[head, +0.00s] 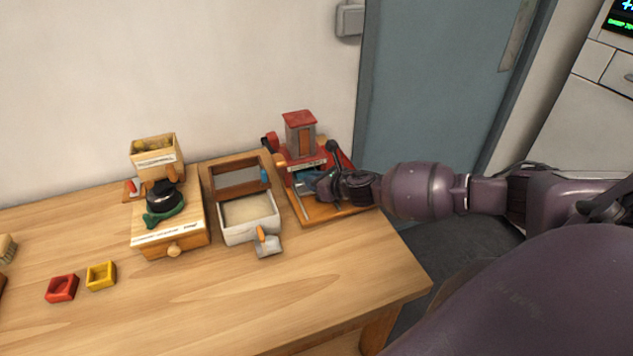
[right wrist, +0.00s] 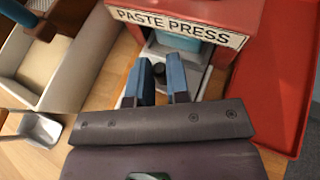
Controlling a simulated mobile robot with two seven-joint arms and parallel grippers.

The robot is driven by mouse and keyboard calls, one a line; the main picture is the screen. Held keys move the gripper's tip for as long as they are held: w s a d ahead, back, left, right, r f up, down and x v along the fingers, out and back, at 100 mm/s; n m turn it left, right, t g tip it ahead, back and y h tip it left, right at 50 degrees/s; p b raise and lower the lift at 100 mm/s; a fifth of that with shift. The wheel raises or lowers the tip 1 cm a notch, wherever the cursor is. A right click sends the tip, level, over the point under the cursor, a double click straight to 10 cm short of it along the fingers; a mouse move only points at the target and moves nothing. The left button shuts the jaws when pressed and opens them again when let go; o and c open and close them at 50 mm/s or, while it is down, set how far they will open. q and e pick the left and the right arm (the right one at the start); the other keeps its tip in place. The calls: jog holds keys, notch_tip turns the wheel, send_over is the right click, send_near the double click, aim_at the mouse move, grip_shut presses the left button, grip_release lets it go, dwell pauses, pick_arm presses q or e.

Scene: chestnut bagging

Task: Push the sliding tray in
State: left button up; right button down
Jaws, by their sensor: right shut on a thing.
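The paste press (head: 300,135) is a red machine with a labelled front, standing on a wooden base at the right end of the table. It also shows in the right wrist view (right wrist: 190,15). Its sliding tray (right wrist: 196,54) is pale grey, below the label, with a blue block (right wrist: 178,41) over it in the opening. My right gripper (head: 318,186) reaches in from the right, low in front of the press. Its blue fingers (right wrist: 162,72) are closed around a small dark knob at the tray's front. The gripper and arm hide much of the tray in the head view. My left gripper is not in view.
Left of the press stands a white open box (head: 249,225) with a hinged wooden lid and a small metal scoop (head: 268,247). Further left is a wooden machine (head: 170,238) with a hopper, then red (head: 62,288) and yellow (head: 101,276) trays.

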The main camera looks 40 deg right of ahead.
jog(key=c, duration=1.1)
grip_release()
jog(key=shift+w+d+r, duration=0.1)
jog(key=shift+v, duration=5.45)
